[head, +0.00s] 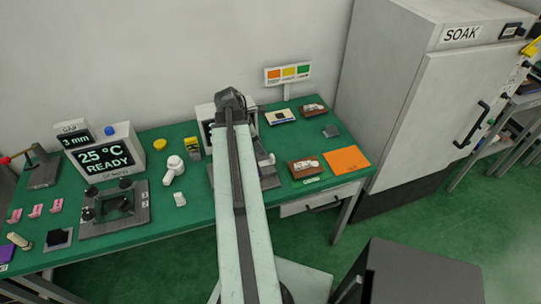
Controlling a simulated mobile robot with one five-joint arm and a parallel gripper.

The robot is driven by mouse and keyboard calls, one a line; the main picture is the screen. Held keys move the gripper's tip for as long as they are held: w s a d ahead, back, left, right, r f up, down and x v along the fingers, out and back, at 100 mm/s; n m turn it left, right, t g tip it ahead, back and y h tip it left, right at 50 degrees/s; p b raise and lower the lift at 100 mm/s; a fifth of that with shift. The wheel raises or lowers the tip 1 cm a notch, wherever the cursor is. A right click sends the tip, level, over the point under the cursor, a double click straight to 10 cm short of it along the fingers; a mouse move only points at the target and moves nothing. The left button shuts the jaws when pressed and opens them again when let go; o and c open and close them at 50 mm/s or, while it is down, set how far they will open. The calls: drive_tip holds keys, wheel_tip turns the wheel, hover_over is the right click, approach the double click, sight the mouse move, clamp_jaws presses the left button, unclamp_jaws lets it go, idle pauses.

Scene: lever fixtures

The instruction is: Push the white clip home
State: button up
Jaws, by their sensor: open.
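A grey fixture (269,178) stands on the green table, mostly hidden behind my own arm. A small white part (264,160) shows at its right side. It may be the white clip, but it is too small to tell, and so is how far in it sits. My arm rises from the bottom middle and its dark upper joint is above the table. My gripper is hidden behind the arm, so its place relative to the white part does not show.
A large SOAK cabinet (440,110) stands right.

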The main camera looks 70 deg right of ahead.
sight(271, 156)
drive_tip(key=b+x, duration=0.2)
drive_tip(key=x, duration=0.1)
drive_tip(key=s+b+x, duration=0.1)
drive_tip(key=b+x, duration=0.1)
drive_tip(key=b, duration=0.1)
drive_tip(key=b+x, duration=0.2)
drive_tip(key=x, duration=0.1)
drive_tip(key=shift+s+d, duration=0.3)
drive_tip(key=shift+d, duration=0.05)
drive_tip(key=shift+r, duration=0.1)
drive_tip(key=shift+c, duration=0.4)
clamp_jaws()
idle(0.6)
